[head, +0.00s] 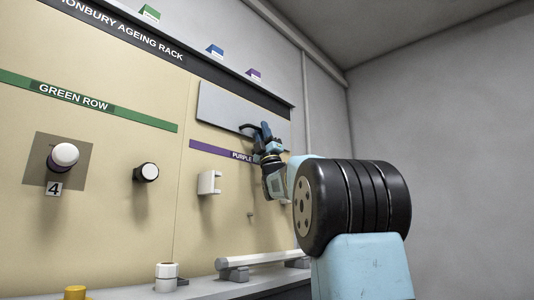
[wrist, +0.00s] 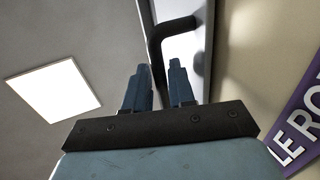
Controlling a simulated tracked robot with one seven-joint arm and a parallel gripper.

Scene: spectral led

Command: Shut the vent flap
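The vent flap is a light grey panel (head: 228,108) high on the right part of the rack in the head view, above the purple strip. A dark bar handle (head: 249,128) is on its lower right part. In the wrist view the flap (wrist: 183,52) is a pale narrow panel, with the black bent handle (wrist: 155,45) in front of it. My gripper (head: 265,127) is up at the handle. In the wrist view its two blue fingers (wrist: 157,78) are apart, with the handle's lower length between them; contact cannot be made out. The flap's exact angle is unclear.
The purple row strip (head: 222,151) is just below the flap. A white bracket-like handle (head: 209,183), a black-and-white knob (head: 146,172) and a white knob (head: 65,155) stand out from the panel. A ledge (head: 205,288) with a grey bar runs below. The room at right is clear.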

